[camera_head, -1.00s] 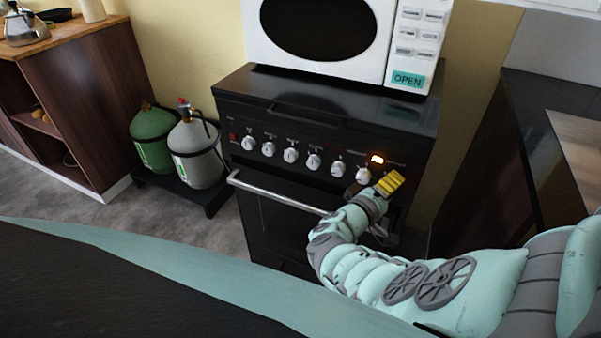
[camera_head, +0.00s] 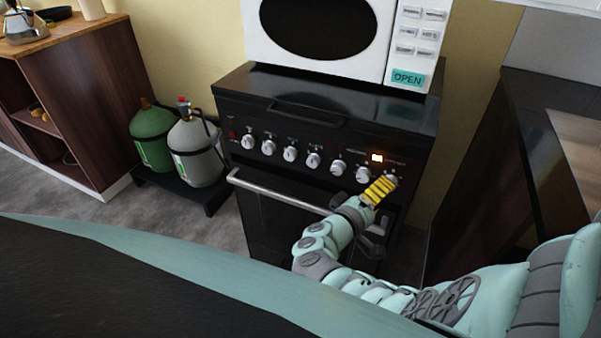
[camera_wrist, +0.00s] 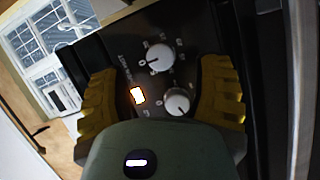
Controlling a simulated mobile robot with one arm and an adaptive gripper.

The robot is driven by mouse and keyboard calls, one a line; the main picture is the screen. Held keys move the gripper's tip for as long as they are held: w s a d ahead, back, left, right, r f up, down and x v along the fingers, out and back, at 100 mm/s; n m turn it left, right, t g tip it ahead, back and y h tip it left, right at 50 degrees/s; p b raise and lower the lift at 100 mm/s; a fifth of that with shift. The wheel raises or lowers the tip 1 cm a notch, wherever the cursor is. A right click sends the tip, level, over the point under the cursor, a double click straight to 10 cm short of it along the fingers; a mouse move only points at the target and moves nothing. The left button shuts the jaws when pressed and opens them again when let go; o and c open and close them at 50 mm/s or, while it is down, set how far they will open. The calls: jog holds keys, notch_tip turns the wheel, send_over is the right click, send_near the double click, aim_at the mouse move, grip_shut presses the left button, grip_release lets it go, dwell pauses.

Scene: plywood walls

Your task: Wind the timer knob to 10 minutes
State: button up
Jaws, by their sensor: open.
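The stove (camera_head: 300,118) has a row of white knobs along its black front panel. The knob at the right end of the row (camera_head: 391,181) is just beyond my gripper's yellow fingertips (camera_head: 381,189). In the wrist view, that knob (camera_wrist: 177,103) sits between the two spread yellow fingers (camera_wrist: 165,100), and the fingers do not appear to touch it. A second white knob (camera_wrist: 160,56) is farther up that view. I cannot read the knob markings clearly.
A white microwave (camera_head: 345,35) stands on top of the stove. A silver oven handle (camera_head: 275,190) runs below the knobs. Green (camera_head: 152,138) and grey (camera_head: 195,152) gas cylinders stand to the left. A dark counter (camera_head: 550,130) is on the right.

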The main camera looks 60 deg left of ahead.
jog(key=s+d, duration=0.1)
jog(key=s, duration=0.6)
jog(key=shift+s+r, duration=0.15)
jog(key=shift+s, duration=0.05)
jog(key=shift+d, duration=0.1)
